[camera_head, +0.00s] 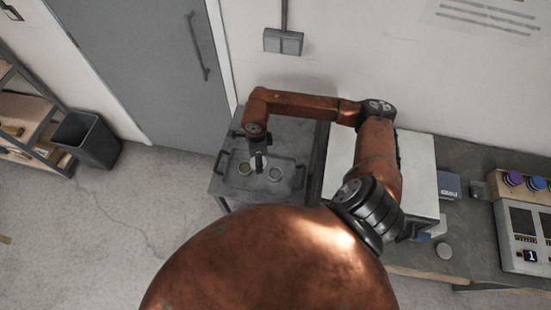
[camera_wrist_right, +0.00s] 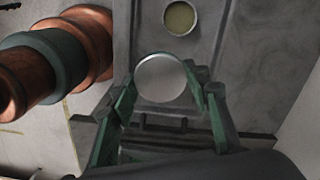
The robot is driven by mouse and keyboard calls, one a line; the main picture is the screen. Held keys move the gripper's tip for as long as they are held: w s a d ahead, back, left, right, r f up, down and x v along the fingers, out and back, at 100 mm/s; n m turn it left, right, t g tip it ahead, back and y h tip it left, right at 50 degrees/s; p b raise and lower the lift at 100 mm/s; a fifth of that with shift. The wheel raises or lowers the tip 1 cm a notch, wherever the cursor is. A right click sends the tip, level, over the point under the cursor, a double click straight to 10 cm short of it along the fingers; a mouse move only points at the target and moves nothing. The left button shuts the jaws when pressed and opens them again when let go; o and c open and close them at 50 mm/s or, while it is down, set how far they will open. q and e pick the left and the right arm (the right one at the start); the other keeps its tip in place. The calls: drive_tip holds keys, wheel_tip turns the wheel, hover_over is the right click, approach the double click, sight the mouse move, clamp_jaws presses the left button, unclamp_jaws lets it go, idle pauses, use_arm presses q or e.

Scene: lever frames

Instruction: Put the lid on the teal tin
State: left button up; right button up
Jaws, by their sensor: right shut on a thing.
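My right gripper (camera_head: 259,164) points down over the grey tray on a small table. In the wrist view my right gripper (camera_wrist_right: 162,80) is shut on a round silvery lid (camera_wrist_right: 160,78), which sits between its fingertips. An open round tin (camera_head: 244,169) with an olive inside stands on the tray to the left of the gripper. It also shows in the wrist view (camera_wrist_right: 181,17), above the lid and apart from it. A second round grey thing (camera_head: 275,173) is on the tray to the right. No teal wall can be made out. My left gripper is out of view.
The tray (camera_head: 285,185) has raised edges and handles. A white-topped surface (camera_head: 341,158) stands to its right, then a bench with a device (camera_head: 524,236) and dials. A dark bin (camera_head: 88,138) stands at the left. The floor between is clear.

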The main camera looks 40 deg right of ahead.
drive_tip(key=shift+s+d+f+m+p, duration=0.45)
drive_tip(key=shift+d+f+m, duration=0.6)
drive_tip(key=shift+m, duration=1.4)
drive_tip(key=shift+s+d+f+m+p, duration=0.2)
drive_tip(key=shift+s+d+f+m, duration=0.85)
drive_tip(key=shift+m, duration=1.45)
drive_tip(key=shift+s+d+f+m+p, duration=0.15)
drive_tip(key=shift+d+f+m+p, duration=0.4)
drive_tip(key=shift+f+m, duration=1.4)
drive_tip(key=shift+w+d+f+m+b, duration=0.15)
drive_tip(key=shift+f+m+b, duration=0.25)
drive_tip(key=shift+b, duration=0.5)
drive_tip(key=shift+f+b, duration=0.55)
drive_tip(key=shift+b, duration=0.15)
drive_tip(key=o, duration=1)
drive_tip(key=shift+r, duration=0.2)
